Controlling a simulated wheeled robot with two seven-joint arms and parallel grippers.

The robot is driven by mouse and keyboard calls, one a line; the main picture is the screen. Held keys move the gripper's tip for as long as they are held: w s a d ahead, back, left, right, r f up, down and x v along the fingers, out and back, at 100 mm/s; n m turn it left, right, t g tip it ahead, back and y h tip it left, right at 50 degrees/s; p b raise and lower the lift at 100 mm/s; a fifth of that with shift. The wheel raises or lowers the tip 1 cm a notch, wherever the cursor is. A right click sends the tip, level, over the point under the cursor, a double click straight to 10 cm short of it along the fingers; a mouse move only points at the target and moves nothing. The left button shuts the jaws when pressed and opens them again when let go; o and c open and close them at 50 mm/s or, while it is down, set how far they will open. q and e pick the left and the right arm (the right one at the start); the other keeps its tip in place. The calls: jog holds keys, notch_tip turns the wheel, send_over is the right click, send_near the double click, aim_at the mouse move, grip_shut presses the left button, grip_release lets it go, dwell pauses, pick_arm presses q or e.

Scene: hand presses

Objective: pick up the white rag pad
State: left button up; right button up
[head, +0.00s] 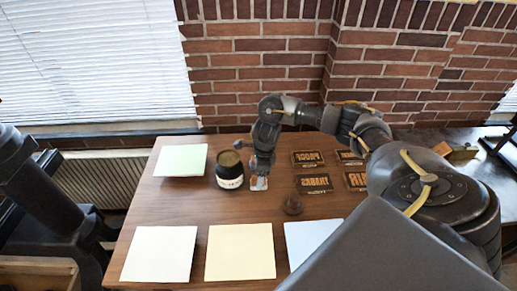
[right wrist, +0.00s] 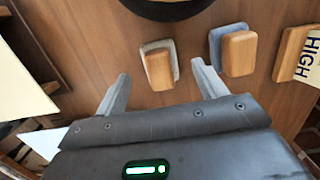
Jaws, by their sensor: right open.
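A pad with a wooden block handle and a pale grey-white rag edge (right wrist: 148,47), which looks like the white rag pad, lies on the table in the right wrist view. In the head view a small whitish piece (head: 259,184) shows below my right gripper (head: 261,168). In the right wrist view my right gripper (right wrist: 163,88) is open and empty, its fingers apart on either side of the line to the pad. The pad sits just beyond the fingertips, nearly centred between them. A second wooden-handled pad with a blue-grey rag (right wrist: 237,51) is to its right. My left gripper is not visible.
A black jar (head: 230,173) stands close left of the right gripper. Dark lettered plates (head: 315,182) and a small dark knobbed object (head: 293,204) are to the right. A green sheet (head: 181,160) lies at the back left; white (head: 160,253), cream (head: 240,251) and blue (head: 309,238) sheets lie in front.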

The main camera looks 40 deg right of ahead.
jog(key=shift+f, duration=1.45)
jog(key=shift+c, duration=0.3)
jog(key=c, duration=1)
jog(key=shift+r, duration=0.15)
